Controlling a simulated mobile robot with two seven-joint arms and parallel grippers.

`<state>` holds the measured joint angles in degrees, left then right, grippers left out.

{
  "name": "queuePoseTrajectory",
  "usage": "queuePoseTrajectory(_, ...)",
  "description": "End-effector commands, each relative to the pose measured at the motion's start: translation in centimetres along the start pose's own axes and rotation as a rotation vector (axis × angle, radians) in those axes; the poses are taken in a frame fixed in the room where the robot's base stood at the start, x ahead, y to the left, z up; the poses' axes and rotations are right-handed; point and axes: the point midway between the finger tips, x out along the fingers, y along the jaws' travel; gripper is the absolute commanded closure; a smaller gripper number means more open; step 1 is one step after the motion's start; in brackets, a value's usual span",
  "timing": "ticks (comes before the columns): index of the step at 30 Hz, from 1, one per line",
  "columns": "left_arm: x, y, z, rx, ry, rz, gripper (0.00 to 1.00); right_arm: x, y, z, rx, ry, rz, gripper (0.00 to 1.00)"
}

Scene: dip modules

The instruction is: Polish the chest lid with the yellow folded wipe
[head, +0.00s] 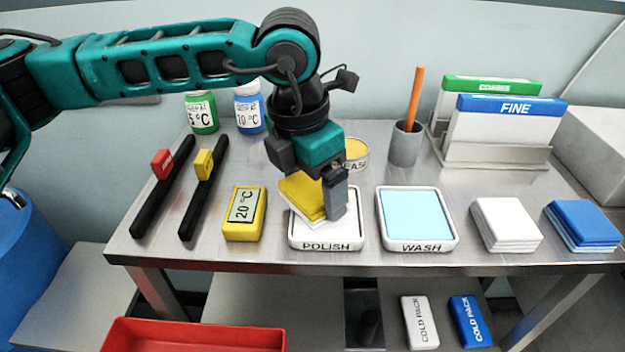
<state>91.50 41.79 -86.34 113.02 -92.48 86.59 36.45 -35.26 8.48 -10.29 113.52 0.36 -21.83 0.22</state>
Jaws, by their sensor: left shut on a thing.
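A yellow folded wipe (302,194) is in my left gripper (318,192), which is shut on it. The gripper points down over the white tray marked POLISH (327,246). The wipe is tilted over the tray, and pale material shows just under its near edge. I cannot tell whether the wipe touches the tray. The gripper hides part of the wipe and of the tray's contents. No chest lid can be made out for certain. My right gripper is not in view.
A WASH tray (419,246), white wipes (506,224) and blue wipes (584,226) stand to the right. A yellow thermometer (243,213) is left of the POLISH tray. A cup (405,147) holds an orange stick behind. A red bin (190,335) is below the table.

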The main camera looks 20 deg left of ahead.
Motion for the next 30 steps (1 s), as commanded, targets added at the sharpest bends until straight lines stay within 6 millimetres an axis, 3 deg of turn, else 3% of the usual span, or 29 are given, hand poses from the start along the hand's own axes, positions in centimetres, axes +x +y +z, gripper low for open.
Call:
queuePoseTrajectory(5, -0.2, -0.1, -0.2, 0.002, 0.015, -0.003, 0.32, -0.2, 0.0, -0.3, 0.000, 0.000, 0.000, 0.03)
queuePoseTrajectory(30, -6.9, 0.0, 1.1, 0.001, 0.003, -0.001, 0.32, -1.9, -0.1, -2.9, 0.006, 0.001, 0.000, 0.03)
